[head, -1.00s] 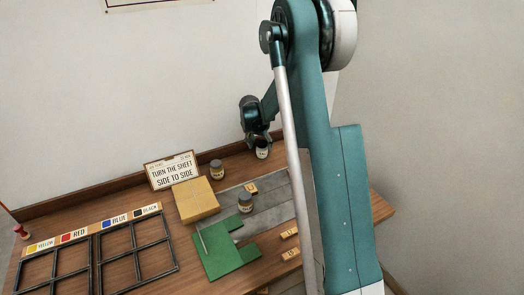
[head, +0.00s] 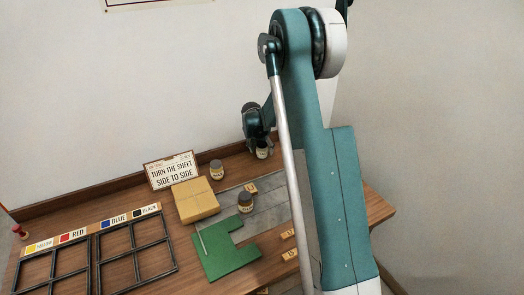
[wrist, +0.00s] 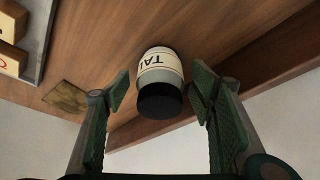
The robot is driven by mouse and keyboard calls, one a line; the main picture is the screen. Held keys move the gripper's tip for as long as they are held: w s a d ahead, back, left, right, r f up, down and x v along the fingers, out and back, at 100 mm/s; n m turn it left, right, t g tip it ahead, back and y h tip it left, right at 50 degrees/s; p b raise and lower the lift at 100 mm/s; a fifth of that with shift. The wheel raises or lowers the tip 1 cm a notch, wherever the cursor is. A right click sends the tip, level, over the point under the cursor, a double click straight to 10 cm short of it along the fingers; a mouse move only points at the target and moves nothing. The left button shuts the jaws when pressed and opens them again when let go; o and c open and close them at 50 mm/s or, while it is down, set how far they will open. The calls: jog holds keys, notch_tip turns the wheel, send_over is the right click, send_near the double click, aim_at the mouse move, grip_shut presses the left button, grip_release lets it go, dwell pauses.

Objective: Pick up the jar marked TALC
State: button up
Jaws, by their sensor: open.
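The jar marked TALC (wrist: 160,67) stands on the wooden table in the wrist view, with a cream label and a dark lid. It appears upside down in that view, and its last letter is cut off by the curve. My gripper (wrist: 157,82) is open, with one finger on each side of the jar and a gap on both sides. In the head view my gripper (head: 258,143) is at the back of the table, right above the jar (head: 262,153), whose upper part it hides.
A yellow box (head: 197,201), a green sheet (head: 228,262) and black frames (head: 135,254) lie to the left. The table's raised back edge (wrist: 245,78) runs close behind the TALC jar.

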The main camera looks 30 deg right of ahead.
jog(key=c, duration=1.1)
jog(key=shift+r+p, duration=0.65)
jog(key=shift+r, duration=4.35)
